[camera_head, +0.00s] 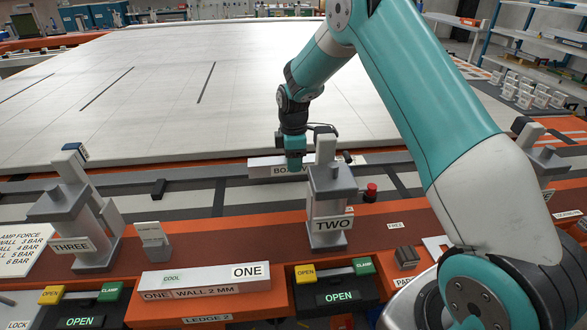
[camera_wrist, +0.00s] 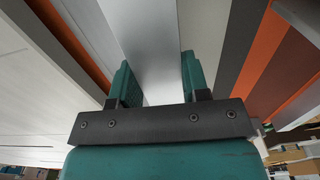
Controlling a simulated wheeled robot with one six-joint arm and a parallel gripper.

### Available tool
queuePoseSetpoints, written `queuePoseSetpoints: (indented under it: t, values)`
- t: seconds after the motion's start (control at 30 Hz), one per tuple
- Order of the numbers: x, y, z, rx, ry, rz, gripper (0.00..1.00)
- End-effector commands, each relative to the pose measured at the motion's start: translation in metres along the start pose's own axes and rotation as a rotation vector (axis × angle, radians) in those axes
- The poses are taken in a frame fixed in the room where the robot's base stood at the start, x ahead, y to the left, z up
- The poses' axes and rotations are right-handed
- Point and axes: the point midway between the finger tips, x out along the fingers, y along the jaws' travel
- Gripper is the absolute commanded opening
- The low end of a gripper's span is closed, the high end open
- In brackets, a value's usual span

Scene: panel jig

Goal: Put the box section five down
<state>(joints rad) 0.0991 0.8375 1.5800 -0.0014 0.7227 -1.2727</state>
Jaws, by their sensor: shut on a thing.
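My gripper (camera_head: 294,163) is behind the clamp post marked TWO (camera_head: 330,195). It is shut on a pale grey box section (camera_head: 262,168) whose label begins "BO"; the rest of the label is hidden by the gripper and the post. In the wrist view the two teal fingers (camera_wrist: 158,85) stand on either side of the long grey section (camera_wrist: 150,35). The section lies level, close over the grey strips behind the orange ledge; I cannot tell whether it touches them.
A box section marked ONE, WALL 2 MM (camera_head: 205,284) lies on the front ledge. Clamp post THREE (camera_head: 72,222) stands at the left. A red button (camera_head: 371,191) is right of post TWO. A large white panel (camera_head: 190,95) fills the back.

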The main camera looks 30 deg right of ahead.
Motion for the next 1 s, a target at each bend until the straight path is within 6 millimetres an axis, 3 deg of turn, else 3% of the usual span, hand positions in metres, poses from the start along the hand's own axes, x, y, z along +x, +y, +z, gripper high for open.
queuePoseSetpoints:
  t: [0.2,0.53,0.57,0.67,1.0]
  values:
    - [0.031,0.0,0.0,0.0,-0.001,-0.002,0.05]
    - [0.035,0.0,0.0,0.0,0.0,0.0,0.05]
    - [0.035,0.0,0.0,0.0,0.0,-0.001,0.47]
    - [0.034,0.0,0.0,0.0,0.0,-0.001,0.68]
    - [0.029,0.0,0.0,0.0,0.0,0.0,0.68]
